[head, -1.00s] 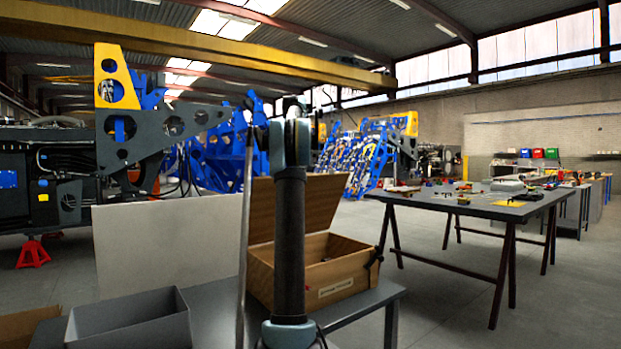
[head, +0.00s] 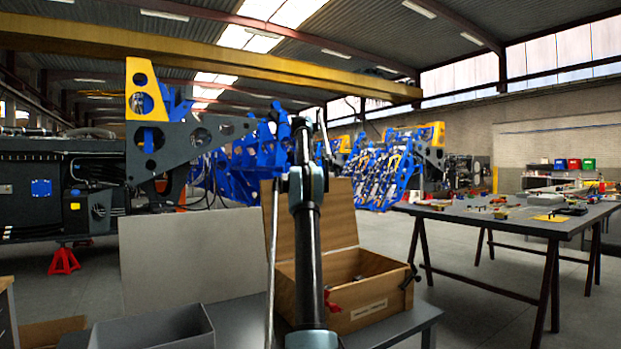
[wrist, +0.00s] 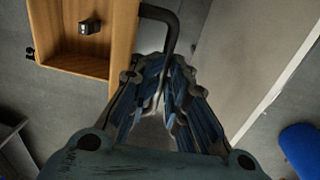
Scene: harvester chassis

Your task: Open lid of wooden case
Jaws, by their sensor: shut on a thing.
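The wooden case (head: 355,315) stands on a grey table in the head view, with a pale label on its front. Its lid (head: 340,215) stands raised at the back, leaning away, and the inside is visible. My arm covers the left part of the case. In the wrist view the open case (wrist: 123,45) is at the upper left, with a small dark object (wrist: 90,27) inside. My gripper (wrist: 163,65) is shut on a dark bent bar (wrist: 172,30), whose bent end reaches beside the case's edge; contact is unclear. The fingers are not clear in the head view.
A grey open box (head: 150,330) stands left of the case. A pale panel (head: 190,255) stands behind it. A long table (head: 520,222) with tools is at the right, with free floor around it. Blue and yellow machinery (head: 390,165) fills the back.

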